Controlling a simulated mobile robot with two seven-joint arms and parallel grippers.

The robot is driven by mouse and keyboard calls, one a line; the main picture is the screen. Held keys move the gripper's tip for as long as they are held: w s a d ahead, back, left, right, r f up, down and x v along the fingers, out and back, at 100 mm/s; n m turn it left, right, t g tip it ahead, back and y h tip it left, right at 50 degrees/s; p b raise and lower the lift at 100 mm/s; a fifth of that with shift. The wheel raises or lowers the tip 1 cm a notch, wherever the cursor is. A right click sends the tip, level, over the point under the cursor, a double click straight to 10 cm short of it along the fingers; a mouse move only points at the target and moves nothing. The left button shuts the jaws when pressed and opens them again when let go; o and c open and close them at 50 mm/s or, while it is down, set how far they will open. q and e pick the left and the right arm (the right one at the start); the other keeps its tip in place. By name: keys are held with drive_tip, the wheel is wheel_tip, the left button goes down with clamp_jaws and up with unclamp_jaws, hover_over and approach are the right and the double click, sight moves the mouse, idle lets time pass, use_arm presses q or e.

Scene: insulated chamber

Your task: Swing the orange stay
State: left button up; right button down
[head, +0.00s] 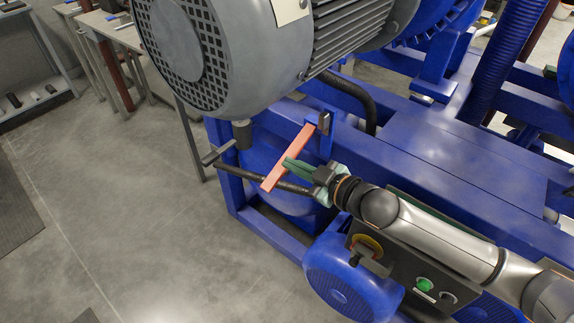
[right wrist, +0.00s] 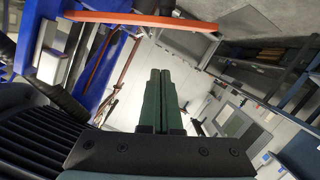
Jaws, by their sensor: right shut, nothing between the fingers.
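The orange stay (head: 294,150) is a flat bar slanting down-left from a dark bracket on the blue frame, below the big grey motor, in the head view. In the right wrist view the orange stay (right wrist: 140,18) crosses the top, beyond the fingertips. My right gripper (head: 287,163) comes in from the right with its green fingers pointing at the bar's middle. Its fingers are together, with nothing between them, in the right wrist view (right wrist: 160,72). In the head view the tips overlap the bar; whether they touch it I cannot tell. My left gripper is not in view.
The grey motor (head: 205,50) hangs close above the stay. A dark handle (head: 217,151) and a black hose (head: 352,95) are nearby. A control box (head: 410,270) and blue motor (head: 338,272) stand below my right arm. The floor (head: 110,200) to the left is clear.

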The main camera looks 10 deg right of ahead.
sight(286, 171)
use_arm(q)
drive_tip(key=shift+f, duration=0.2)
use_arm(e)
drive_tip(key=shift+w+a+f, duration=0.2)
drive_tip(key=shift+w+f, duration=0.8)
drive_tip(key=shift+f, duration=0.15)
drive_tip(key=shift+w+a+f, duration=0.15)
drive_tip(key=shift+w+f, duration=0.8)
drive_tip(key=shift+f, duration=0.15)
use_arm(q)
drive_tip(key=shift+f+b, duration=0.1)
drive_tip(key=shift+b, duration=0.2)
use_arm(e)
drive_tip(key=shift+f, duration=0.1)
use_arm(q)
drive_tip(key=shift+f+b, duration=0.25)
drive_tip(key=shift+b, duration=0.05)
use_arm(e)
drive_tip(key=shift+w+d+f+n, duration=0.1)
drive_tip(key=shift+f+n, duration=0.2)
drive_tip(key=shift+f, duration=0.05)
